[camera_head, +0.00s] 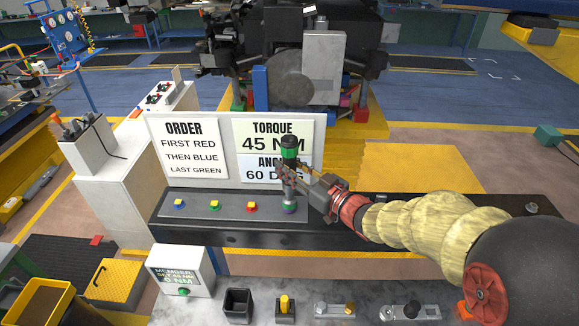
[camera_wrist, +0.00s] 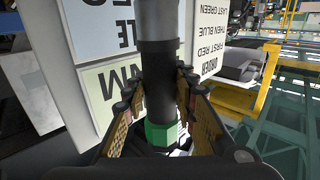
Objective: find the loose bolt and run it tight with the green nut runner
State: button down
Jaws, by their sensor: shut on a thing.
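My gripper (camera_head: 292,178) is shut around the green nut runner (camera_head: 289,146), which stands about upright above the right end of a grey strip (camera_head: 235,213). In the wrist view the runner shows as a dark cylinder with a green hex collar (camera_wrist: 161,133) between the two fingers. A blue-marked bolt (camera_head: 179,204), a green-marked one (camera_head: 215,206) and a red-marked one (camera_head: 251,208) sit in a row to the left. Which is loose cannot be seen.
The strip lies on a dark beam (camera_head: 400,213). Behind it stands a white sign board (camera_head: 223,133) with order, torque and angle text. A small display box (camera_head: 181,272) reads 0 NM. A black cup (camera_head: 237,305) and several fittings stand on the front bench.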

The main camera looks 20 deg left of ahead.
aim_at(294, 159)
jog(key=shift+s+f+b, duration=0.1)
jog(key=shift+f+b, duration=0.65)
jog(key=shift+b, duration=0.25)
dwell(4.3)
jog(key=shift+r, duration=0.1)
jog(key=shift+r+p, duration=1.6)
jog(key=shift+r, duration=1)
